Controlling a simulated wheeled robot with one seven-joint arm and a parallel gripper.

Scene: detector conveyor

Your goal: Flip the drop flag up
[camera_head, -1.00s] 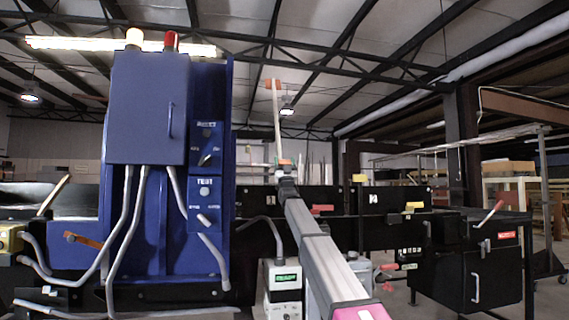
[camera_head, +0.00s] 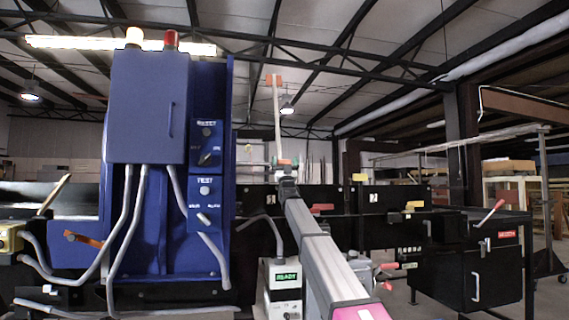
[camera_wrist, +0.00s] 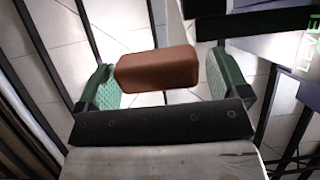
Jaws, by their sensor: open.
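My gripper (camera_wrist: 162,85) is open, with a green pad on each side in the wrist view. An orange-brown block (camera_wrist: 157,68) shows between the pads, nearer the left one, with a gap on the right. I cannot tell whether either pad touches it. In the head view my gripper (camera_head: 285,163) is small, at the far end of my arm, with a bit of orange at its tips. Above it a thin pale upright bar (camera_head: 277,120) ends in an orange piece (camera_head: 274,80). I cannot tell which orange part is the drop flag.
A tall blue cabinet (camera_head: 145,110) with grey conduits and an orange handle (camera_head: 83,240) stands left of my arm. A white box (camera_head: 284,290) with a green READY display stands beside my arm. A black conveyor body (camera_head: 335,232) runs behind; a black bin (camera_head: 475,275) stands at right.

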